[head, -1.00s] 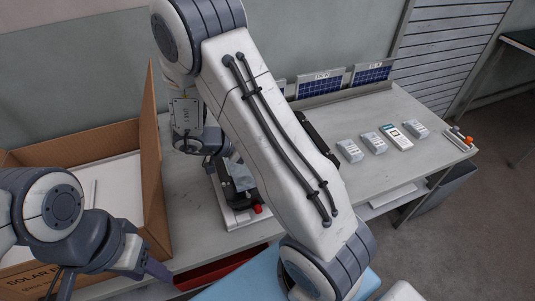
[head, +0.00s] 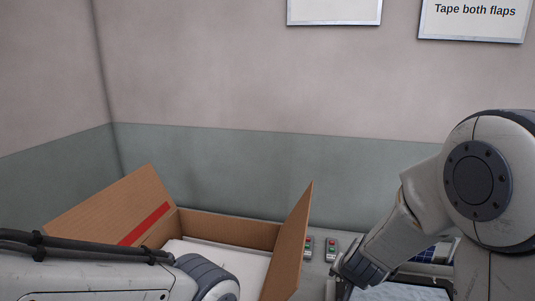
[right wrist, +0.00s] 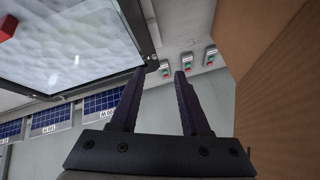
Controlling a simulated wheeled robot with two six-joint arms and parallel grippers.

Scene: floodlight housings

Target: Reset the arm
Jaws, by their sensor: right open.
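My right gripper (right wrist: 160,76) shows in the right wrist view with its two dark fingers apart and nothing between them. In the head view it is low at the bottom edge (head: 333,289), mostly hidden below my right forearm, just right of the open carton (head: 296,240). In the right wrist view a dark-framed panel (right wrist: 95,40) with a pale dimpled face lies beside the left finger; I cannot tell whether they touch. My left arm crosses the bottom left of the head view in front of the carton; its gripper is out of frame.
Small control boxes with red and green buttons (head: 331,250) stand behind the carton's right flap. Small blue solar panels (right wrist: 52,118) line the wall in the wrist view. Carton cardboard (right wrist: 282,85) rises close on the right there. Wall signs (head: 475,18) hang above.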

